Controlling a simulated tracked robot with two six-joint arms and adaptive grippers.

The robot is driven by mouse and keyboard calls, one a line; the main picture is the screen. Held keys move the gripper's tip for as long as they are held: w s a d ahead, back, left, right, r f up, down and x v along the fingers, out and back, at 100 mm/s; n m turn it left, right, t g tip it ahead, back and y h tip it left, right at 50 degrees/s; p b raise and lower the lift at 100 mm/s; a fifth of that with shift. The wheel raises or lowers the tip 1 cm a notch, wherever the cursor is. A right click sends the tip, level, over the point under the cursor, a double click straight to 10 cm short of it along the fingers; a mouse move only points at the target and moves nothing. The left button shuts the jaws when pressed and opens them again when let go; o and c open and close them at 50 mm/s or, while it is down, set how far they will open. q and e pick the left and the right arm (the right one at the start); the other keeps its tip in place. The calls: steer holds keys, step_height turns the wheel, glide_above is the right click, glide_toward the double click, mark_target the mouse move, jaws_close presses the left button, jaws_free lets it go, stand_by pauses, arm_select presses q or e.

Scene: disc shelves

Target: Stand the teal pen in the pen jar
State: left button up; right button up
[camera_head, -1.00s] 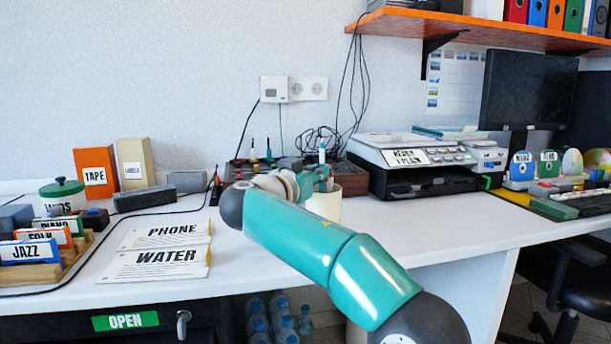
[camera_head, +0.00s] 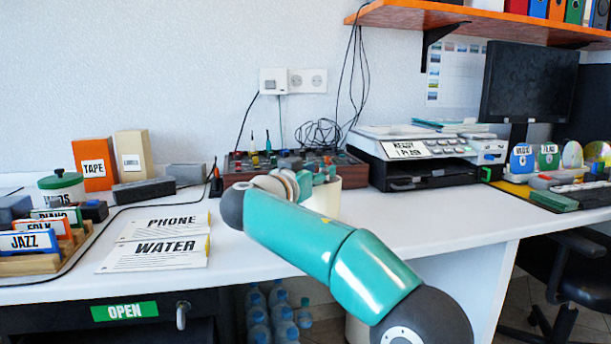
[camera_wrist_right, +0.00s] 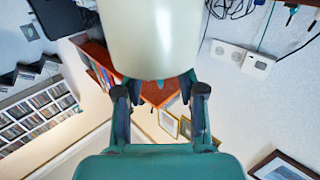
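The pen jar (camera_head: 325,203) is a cream cylinder on the desk, partly hidden behind my right arm. It fills the top middle of the right wrist view (camera_wrist_right: 155,40), which is turned upside down. My right gripper (camera_head: 322,175) is at the jar's rim in the head view. In the wrist view its two fingers (camera_wrist_right: 160,92) are apart at the rim, with no pen seen held between them. The teal pen is not clearly visible; a tiny teal bit shows at the rim, too small to identify. My left gripper is out of view.
A printer (camera_head: 420,155) stands right of the jar, and a control box with knobs (camera_head: 240,172) behind it. The desk front right of the jar is clear.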

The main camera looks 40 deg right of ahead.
steer(key=v, duration=1.2)
stand_by(0.8)
